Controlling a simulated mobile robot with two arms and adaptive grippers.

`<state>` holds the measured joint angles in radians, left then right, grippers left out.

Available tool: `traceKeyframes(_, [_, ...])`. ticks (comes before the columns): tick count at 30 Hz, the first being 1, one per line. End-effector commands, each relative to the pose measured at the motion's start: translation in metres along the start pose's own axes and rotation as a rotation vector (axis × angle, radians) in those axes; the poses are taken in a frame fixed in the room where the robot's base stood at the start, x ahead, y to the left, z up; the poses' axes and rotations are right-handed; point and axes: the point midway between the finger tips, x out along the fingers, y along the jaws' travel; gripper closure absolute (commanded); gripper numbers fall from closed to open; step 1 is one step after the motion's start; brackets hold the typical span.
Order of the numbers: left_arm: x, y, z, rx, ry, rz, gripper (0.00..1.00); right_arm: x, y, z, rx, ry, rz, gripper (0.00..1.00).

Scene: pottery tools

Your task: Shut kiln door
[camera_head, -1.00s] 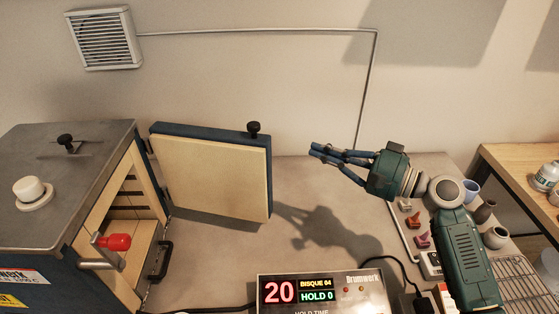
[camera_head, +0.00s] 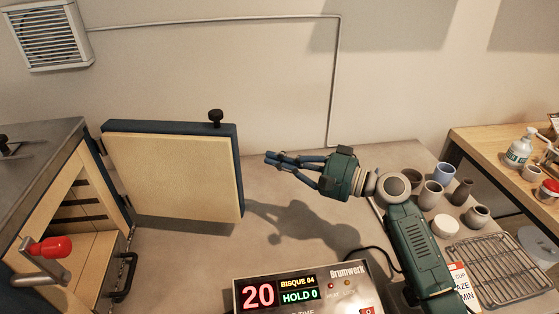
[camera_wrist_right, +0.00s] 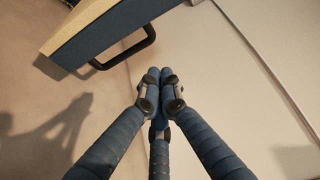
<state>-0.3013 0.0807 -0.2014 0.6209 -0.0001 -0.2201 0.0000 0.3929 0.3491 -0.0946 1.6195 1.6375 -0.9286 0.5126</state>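The kiln (camera_head: 40,140) stands at the left with its front opening uncovered and its shelf slots showing. Its door (camera_head: 170,180) is swung wide open, with the cream inner face towards the head camera, a blue edge and a black knob on top. My right gripper (camera_head: 270,158) is just right of the door's free edge, apart from it, fingers pointing left. In the right wrist view its fingertips (camera_wrist_right: 158,80) meet with nothing between them. The door's edge (camera_wrist_right: 105,30) and a black handle (camera_wrist_right: 130,52) show ahead at upper left. My left gripper is out of view.
A red-knobbed lever (camera_head: 50,248) sticks out by the kiln opening. A controller box (camera_head: 310,285) stands at the front, reading 20. Several cups (camera_head: 432,193) and a wire rack (camera_head: 500,265) are at the right. The bench between door and cups is mostly clear.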

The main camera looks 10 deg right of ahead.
Motion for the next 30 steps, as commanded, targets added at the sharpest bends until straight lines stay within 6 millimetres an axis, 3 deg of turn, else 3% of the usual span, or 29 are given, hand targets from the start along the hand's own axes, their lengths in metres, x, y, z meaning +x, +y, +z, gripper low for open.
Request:
traceKeyframes(9, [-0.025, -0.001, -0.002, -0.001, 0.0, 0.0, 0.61, 0.069, -0.004, 0.001, 0.002, -0.002, -0.001, 1.0])
traceKeyframes(12, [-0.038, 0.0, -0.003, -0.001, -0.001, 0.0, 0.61, 0.058, -0.004, 0.019, 0.001, -0.002, 0.003, 1.0])
traceKeyframes(18, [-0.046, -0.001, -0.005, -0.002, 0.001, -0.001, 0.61, 0.052, -0.001, 0.035, 0.0, 0.0, 0.001, 1.0])
traceKeyframes(30, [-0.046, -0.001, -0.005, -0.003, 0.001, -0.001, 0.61, 0.051, 0.0, 0.038, 0.0, 0.0, 0.001, 1.0])
